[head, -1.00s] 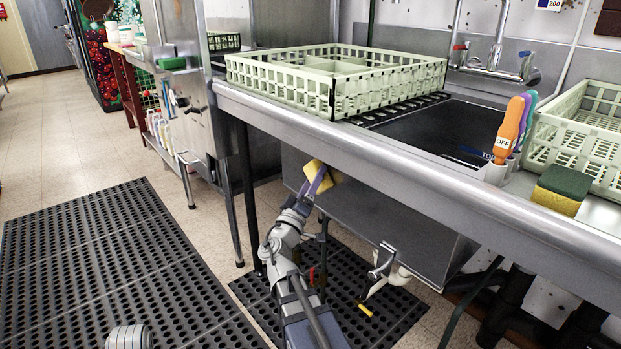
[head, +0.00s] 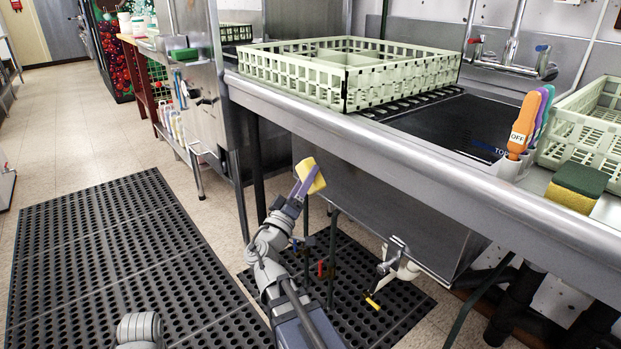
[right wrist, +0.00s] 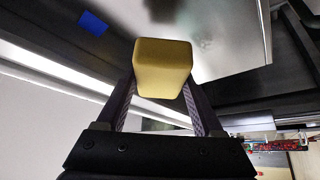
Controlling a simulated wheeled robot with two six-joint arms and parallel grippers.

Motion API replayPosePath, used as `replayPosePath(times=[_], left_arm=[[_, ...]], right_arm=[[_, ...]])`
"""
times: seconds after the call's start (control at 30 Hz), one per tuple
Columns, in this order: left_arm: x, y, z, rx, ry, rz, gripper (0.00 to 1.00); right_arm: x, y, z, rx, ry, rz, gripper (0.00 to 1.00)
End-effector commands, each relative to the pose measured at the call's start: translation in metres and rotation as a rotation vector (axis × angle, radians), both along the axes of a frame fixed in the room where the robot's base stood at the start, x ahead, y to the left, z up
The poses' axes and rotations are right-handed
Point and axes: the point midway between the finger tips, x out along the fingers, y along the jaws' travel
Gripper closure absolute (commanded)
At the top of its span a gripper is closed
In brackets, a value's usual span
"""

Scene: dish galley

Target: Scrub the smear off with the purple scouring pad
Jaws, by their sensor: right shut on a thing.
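My right gripper (head: 300,190) is shut on a yellow sponge-like pad (head: 314,177). It holds the pad in front of the steel sink's outer wall (head: 380,205), below the counter edge. In the right wrist view the pad (right wrist: 163,62) sits between the two fingertips and shows yellow faces; no purple face of it can be made out. Beyond the pad is a shiny metal surface (right wrist: 235,45) with a dark, blurred smudge (right wrist: 188,12). I cannot tell whether the smudge is the smear or a reflection. I cannot tell whether the pad touches the metal. My left gripper is out of view.
A pale green dish rack (head: 400,84) stands on the counter beside the sink basin. A green-and-yellow sponge (head: 575,187) and a holder of coloured handles (head: 522,135) are at the right. A drain valve (head: 388,262) hangs below the sink. Black mats (head: 100,250) cover the floor.

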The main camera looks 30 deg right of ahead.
Motion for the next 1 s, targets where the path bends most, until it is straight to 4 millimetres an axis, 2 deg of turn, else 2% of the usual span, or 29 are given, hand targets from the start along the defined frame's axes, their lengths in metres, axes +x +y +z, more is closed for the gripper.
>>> replayPosePath(times=[0.33, 0.7, 1.0], left_arm=[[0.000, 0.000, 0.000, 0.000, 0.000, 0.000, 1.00], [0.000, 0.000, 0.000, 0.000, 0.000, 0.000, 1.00], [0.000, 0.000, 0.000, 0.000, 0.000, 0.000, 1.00]], right_arm=[[0.000, 0.003, 0.000, 0.000, -0.001, 0.000, 0.76], [-0.002, 0.029, 0.000, 0.001, 0.000, 0.001, 0.76], [-0.002, 0.030, 0.000, 0.000, 0.000, 0.000, 0.76]])
